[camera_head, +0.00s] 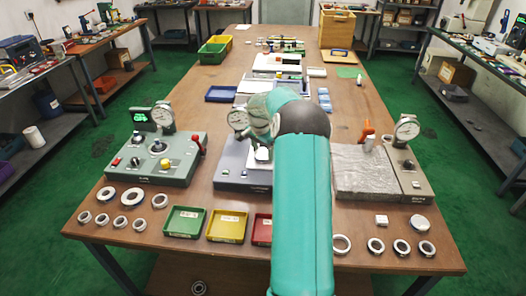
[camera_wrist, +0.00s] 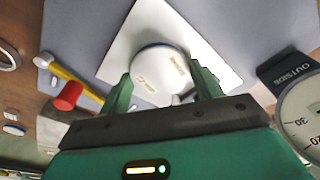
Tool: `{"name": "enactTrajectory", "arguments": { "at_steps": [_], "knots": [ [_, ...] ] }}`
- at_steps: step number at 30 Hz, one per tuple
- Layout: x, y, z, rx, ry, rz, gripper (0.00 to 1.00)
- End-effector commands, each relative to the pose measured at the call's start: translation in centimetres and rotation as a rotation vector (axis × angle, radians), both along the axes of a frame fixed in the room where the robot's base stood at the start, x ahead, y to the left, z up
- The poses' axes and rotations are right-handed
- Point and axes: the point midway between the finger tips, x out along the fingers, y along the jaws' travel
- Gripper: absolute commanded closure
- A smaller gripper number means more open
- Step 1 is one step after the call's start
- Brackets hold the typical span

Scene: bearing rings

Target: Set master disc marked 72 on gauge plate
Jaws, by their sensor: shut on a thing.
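My gripper (camera_wrist: 163,88) is shut on a pale round master disc (camera_wrist: 162,66), one green finger on each side of it. The disc has small dark print on its face, too small to read surely. It is over the white gauge plate (camera_wrist: 212,56) on the grey middle gauge; I cannot tell whether it rests on it or is just above. In the head view the middle gauge (camera_head: 232,172) stands partly behind my teal arm, which hides the disc and most of my gripper. Its plate shows as a white patch (camera_head: 262,155).
A dial (camera_wrist: 306,122) is close on the right in the wrist view. In the head view, a green gauge (camera_head: 155,160), a wrapped block (camera_head: 365,172), coloured trays (camera_head: 184,222) and several rings (camera_head: 133,196) surround the middle gauge.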

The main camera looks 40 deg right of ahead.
Motion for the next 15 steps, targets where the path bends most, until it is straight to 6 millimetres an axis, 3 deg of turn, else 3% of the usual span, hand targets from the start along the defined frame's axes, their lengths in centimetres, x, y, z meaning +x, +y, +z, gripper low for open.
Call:
{"name": "enactTrajectory", "arguments": {
  "at_steps": [12, 13, 15],
  "knots": [
    [0.06, 0.02, -0.44, -0.001, -0.001, 0.000, 0.75],
    [0.06, -0.01, -0.38, -0.001, -0.001, 0.000, 0.30],
    [0.04, -0.01, -0.38, -0.001, -0.001, 0.000, 0.16]
  ]
}}
